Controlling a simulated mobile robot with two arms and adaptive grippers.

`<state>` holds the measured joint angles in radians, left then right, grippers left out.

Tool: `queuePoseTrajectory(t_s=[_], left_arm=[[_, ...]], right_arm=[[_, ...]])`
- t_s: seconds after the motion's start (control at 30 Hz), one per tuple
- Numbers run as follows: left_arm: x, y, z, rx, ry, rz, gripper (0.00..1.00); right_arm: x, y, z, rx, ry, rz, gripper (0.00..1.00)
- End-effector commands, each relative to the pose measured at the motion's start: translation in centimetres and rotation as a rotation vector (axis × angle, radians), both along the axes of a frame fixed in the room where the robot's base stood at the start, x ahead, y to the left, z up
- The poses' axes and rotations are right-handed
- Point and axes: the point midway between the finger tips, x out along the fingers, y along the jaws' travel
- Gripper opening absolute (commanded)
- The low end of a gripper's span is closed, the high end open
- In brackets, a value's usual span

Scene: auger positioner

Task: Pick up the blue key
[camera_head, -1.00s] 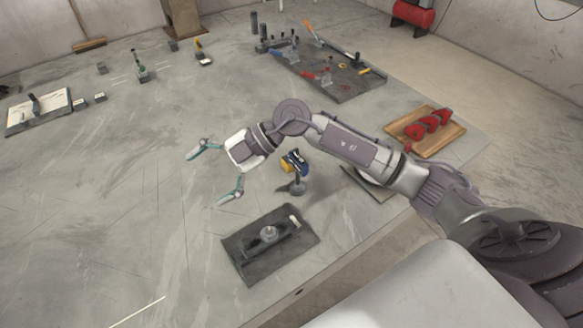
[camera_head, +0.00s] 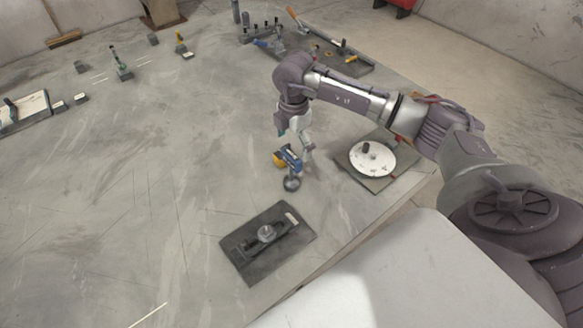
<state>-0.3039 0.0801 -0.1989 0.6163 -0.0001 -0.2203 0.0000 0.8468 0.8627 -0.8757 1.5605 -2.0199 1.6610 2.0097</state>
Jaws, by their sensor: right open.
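The blue key (camera_head: 292,160) appears as a small blue piece beside a yellow one (camera_head: 278,160), on top of a small grey round stand (camera_head: 291,184) in the middle of the table. My right gripper (camera_head: 294,146) is open and points down just above and around the blue piece. Its fingers are small here and partly hidden by the wrist, so I cannot tell whether they touch the key. My left gripper is not in view.
A dark plate with a round knob (camera_head: 244,256) lies in front of the stand. A white disc on a dark plate (camera_head: 387,160) lies to the right. A tool board (camera_head: 353,69) is at the back.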

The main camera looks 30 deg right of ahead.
Motion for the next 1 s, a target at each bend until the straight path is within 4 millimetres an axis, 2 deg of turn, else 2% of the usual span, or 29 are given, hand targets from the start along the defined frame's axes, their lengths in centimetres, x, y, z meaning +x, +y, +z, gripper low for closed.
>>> queuePoseTrajectory(t_s=[0.17, 0.33, 0.5, 0.77, 1.0], left_arm=[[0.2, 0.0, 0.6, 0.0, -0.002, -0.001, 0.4], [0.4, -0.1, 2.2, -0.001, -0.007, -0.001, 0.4], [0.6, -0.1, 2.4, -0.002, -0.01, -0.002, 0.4], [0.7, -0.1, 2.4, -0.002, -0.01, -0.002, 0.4], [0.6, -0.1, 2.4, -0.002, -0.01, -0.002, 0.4]], right_arm=[[0.0, 0.1, -1.1, 0.001, 0.002, 0.0, 1.0], [0.1, 0.5, -3.4, 0.001, 0.004, 0.0, 1.0], [0.2, 0.5, -5.5, 0.002, 0.001, 0.002, 1.0], [0.2, 0.5, -5.8, 0.001, 0.0, 0.002, 1.0], [0.2, 0.5, -5.8, 0.001, -0.001, 0.001, 0.6]])
